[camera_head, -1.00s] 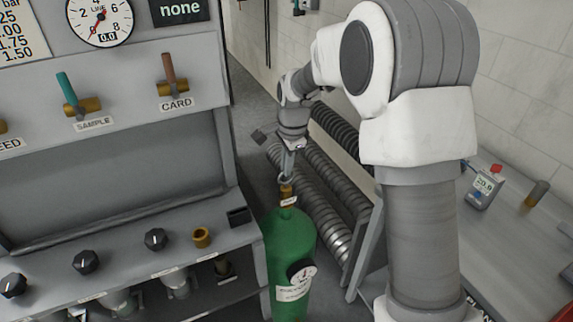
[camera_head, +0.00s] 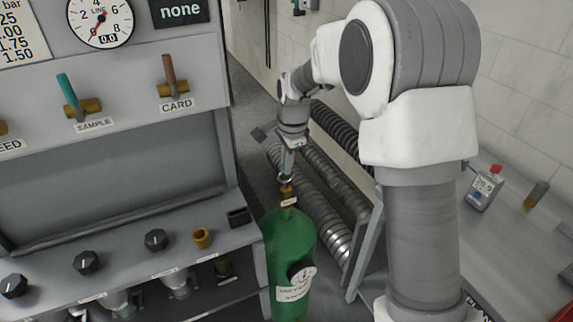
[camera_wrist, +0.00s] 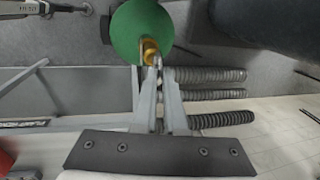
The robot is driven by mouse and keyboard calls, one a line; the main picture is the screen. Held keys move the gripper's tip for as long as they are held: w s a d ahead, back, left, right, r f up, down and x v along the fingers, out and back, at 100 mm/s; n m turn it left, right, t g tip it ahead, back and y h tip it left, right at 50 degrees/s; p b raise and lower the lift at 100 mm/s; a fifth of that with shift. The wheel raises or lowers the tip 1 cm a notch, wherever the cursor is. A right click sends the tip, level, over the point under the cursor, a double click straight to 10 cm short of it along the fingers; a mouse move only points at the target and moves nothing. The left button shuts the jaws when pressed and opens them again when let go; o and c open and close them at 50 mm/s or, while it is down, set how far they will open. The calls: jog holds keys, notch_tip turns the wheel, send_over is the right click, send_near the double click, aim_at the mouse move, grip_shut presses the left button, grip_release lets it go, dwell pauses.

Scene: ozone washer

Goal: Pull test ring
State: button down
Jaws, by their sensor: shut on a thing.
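The green cylinder (camera_head: 289,250) stands upright beside the grey panel, with a brass valve (camera_head: 287,192) on top and a round gauge on its side. A small metal ring (camera_head: 285,181) shows at the top of the brass valve. My gripper (camera_head: 286,177) points down just above the valve. In the wrist view my gripper (camera_wrist: 159,72) has its fingers close together at the brass valve (camera_wrist: 150,50), shut on the ring, which is mostly hidden between the fingertips. The green cylinder top (camera_wrist: 139,30) lies beyond them.
The grey panel (camera_head: 110,180) with a gauge, levers and knobs stands left. Ribbed hoses (camera_head: 320,205) run behind the cylinder. A narrow strip of floor lies between panel and hoses.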

jog(key=shift+r, duration=0.7)
jog(key=c, duration=1)
grip_release()
jog(key=shift+f, duration=0.1)
jog(key=shift+o, duration=0.2)
jog(key=s+d+r+b, duration=0.1)
jog(key=s+r, duration=0.2)
jog(key=r, duration=1.4)
jog(key=shift+d, duration=0.15)
jog(key=shift+s, duration=0.1)
jog(key=s+d+r+n+t, duration=0.1)
jog(key=s+d+n, duration=0.2)
jog(key=s, duration=0.4)
jog(key=s+d+r+n+t, duration=0.1)
jog(key=s+d+n, duration=0.3)
jog(key=s, duration=0.3)
jog(key=s+d+f+n, duration=0.1)
jog(key=s+f+n, duration=0.2)
jog(key=s, duration=0.3)
jog(key=s+d+f+n+t, duration=0.1)
jog(key=s+d+f+n, duration=0.1)
jog(key=s, duration=0.5)
jog(key=shift+s+f+n+t+h, duration=0.3)
jog(key=shift+f+n+h, duration=0.1)
jog(key=shift+f+n, duration=0.35)
